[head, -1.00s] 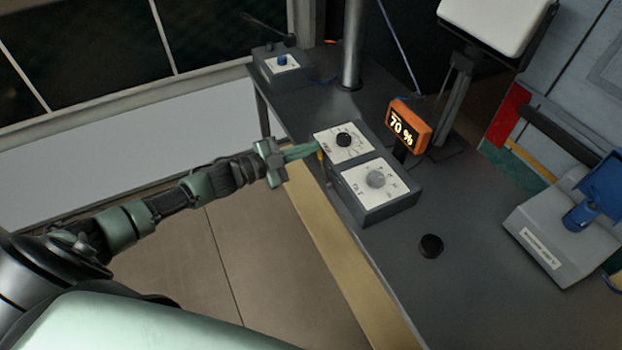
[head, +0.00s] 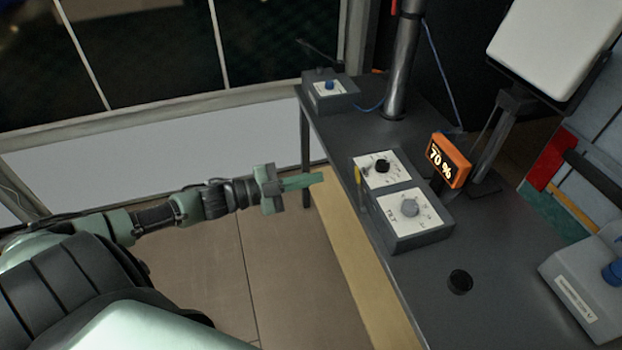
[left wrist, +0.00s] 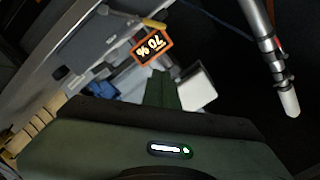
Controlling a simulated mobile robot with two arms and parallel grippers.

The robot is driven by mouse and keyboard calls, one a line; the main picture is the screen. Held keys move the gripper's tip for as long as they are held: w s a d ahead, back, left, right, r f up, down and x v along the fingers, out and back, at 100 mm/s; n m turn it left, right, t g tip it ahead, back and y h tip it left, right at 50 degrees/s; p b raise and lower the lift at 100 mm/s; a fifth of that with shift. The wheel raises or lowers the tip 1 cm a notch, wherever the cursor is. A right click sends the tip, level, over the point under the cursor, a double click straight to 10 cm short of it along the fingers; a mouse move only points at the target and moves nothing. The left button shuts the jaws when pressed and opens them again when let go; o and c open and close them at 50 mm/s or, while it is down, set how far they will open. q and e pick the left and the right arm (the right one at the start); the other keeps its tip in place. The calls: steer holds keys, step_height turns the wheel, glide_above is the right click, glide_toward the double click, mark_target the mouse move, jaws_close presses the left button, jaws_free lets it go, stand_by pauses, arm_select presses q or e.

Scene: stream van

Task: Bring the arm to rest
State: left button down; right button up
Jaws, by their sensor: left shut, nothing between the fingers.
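My left arm comes in from the left in the head view. Its green gripper (head: 318,179) is shut and empty, held in the air just left of the dark workbench (head: 500,270). A gap separates the fingertips from the grey control box (head: 425,238) with its black knob and grey knob. In the left wrist view the shut fingers (left wrist: 161,76) point toward the orange display (left wrist: 152,46). My right gripper is not in view.
An orange display (head: 449,160) reading 70 % stands behind the control box. A loose black knob (head: 459,281) lies on the bench. A smaller box with a blue knob (head: 330,88) sits at the far end, near a metal pole (head: 402,62). Floor left of the bench is clear.

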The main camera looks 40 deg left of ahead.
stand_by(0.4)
